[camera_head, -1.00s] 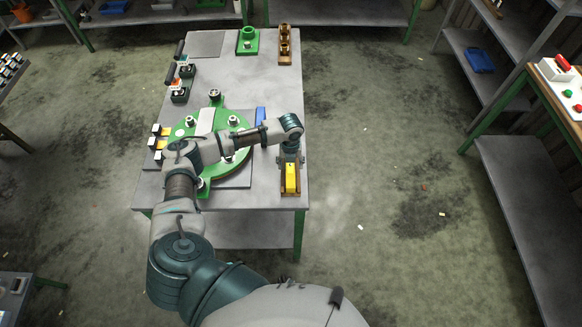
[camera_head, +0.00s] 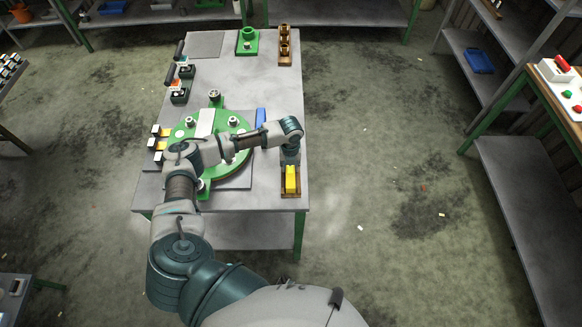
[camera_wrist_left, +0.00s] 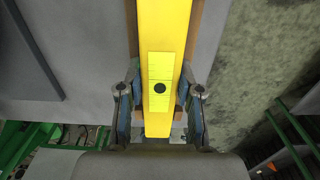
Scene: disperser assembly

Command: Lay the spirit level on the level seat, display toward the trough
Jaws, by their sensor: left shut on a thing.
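The yellow spirit level (camera_head: 290,180) is in a brown wooden holder (camera_head: 291,195) at the table's front right corner. In the left wrist view, the level (camera_wrist_left: 165,30) runs up the middle, with a pale yellow-green panel bearing a black dot facing the camera. My left gripper (camera_head: 290,159) reaches down at its far end. In the wrist view, the fingers (camera_wrist_left: 160,98) stand on either side of the level, shut on it. The level still appears to be in the holder. I cannot identify the level seat or trough with certainty. My right gripper is not in view.
A green round fixture (camera_head: 215,160) with a pale strip (camera_head: 205,122) and several posts lies left of the holder, partly behind my arm. A blue piece (camera_head: 261,117) stands beside it. A green part (camera_head: 247,42) and a wooden rack (camera_head: 285,45) are at the back.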

